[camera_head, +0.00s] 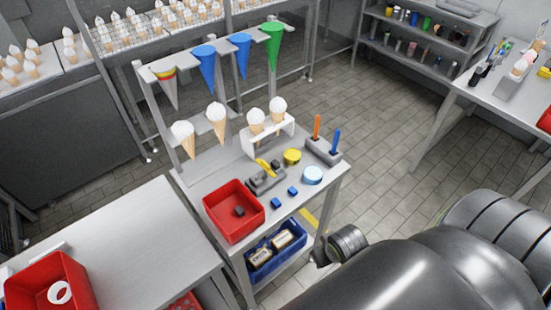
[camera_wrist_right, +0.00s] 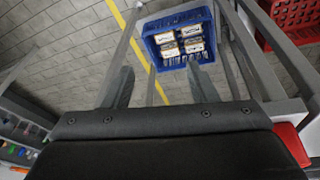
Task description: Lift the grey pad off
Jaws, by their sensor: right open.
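A grey fixture (camera_head: 266,184) sits on the small workbench, with a yellow lever-like part (camera_head: 264,167) and small dark grey pieces on it. A small dark grey block (camera_head: 239,211) lies inside the red bin (camera_head: 222,229). I cannot tell which of these grey pieces is the pad. My right gripper (camera_wrist_right: 159,68) is open and empty in the right wrist view, pointing down toward the floor and lower shelf. In the head view my right arm is at the lower right, beside the bench's right front corner, apart from the grey pieces. My left gripper is not in view.
Blue cubes (camera_head: 277,203), a pale blue disc (camera_head: 313,175) and a yellow round piece (camera_head: 292,157) stand near the fixture. A rack (camera_head: 210,115) with cones rises behind. A blue crate (camera_head: 262,272) with boxes sits below; it also shows in the wrist view (camera_wrist_right: 177,64).

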